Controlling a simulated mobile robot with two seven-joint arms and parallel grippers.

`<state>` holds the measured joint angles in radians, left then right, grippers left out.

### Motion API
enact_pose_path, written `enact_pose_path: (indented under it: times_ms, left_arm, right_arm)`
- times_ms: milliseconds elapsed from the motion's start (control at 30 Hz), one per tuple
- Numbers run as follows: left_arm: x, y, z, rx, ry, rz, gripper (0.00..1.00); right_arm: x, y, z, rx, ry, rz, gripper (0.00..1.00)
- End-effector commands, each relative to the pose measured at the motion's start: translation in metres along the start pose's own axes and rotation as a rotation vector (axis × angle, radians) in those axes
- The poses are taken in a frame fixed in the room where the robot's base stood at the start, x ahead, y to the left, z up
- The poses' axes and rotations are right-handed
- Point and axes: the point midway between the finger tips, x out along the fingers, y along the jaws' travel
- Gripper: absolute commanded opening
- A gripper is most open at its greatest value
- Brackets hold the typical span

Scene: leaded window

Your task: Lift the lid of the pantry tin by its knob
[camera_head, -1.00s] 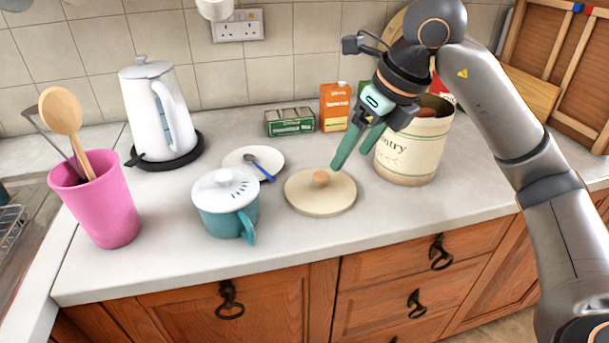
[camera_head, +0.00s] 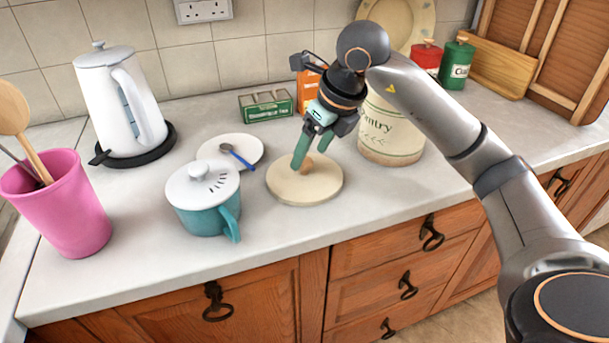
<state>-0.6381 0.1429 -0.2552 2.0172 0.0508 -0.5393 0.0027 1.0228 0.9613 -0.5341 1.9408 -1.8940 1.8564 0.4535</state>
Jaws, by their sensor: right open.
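The cream lid (camera_head: 290,189) of the pantry tin lies flat on the worktop, with a small wooden knob (camera_head: 307,165) at its middle. The cream pantry tin (camera_head: 392,140), marked with green lettering, stands behind it to the right; my arm hides its upper part. My right gripper (camera_head: 308,158) is open and points down over the lid. Its green fingers are at the knob, one in front and to the left, partly hiding it. I cannot tell whether they touch it. My left gripper is not in view.
A teal lidded pot (camera_head: 205,205) stands left of the lid, by a white saucer (camera_head: 245,143) with a blue spoon. A green box (camera_head: 265,107) and an orange box (camera_head: 305,90) stand behind. A white kettle (camera_head: 120,105) and pink pot (camera_head: 65,210) are further left.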

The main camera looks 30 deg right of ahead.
Motion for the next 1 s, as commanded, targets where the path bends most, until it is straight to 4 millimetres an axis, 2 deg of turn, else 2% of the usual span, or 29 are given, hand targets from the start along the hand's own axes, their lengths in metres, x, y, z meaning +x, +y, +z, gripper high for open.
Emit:
enact_pose_path:
  times_ms: [100, 200, 467, 1000]
  left_arm:
    - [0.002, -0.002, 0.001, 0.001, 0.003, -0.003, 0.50]
    - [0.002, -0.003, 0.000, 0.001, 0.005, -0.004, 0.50]
    - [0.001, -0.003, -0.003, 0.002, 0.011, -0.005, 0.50]
    - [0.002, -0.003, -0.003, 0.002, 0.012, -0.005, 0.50]
  right_arm:
    - [0.020, 0.001, 0.000, 0.001, 0.004, 0.002, 0.76]
    - [0.028, 0.001, 0.000, 0.000, 0.001, 0.001, 0.76]
    - [0.030, 0.001, 0.001, -0.001, 0.001, 0.001, 0.76]
    - [0.030, 0.001, 0.001, -0.001, 0.000, 0.001, 0.15]
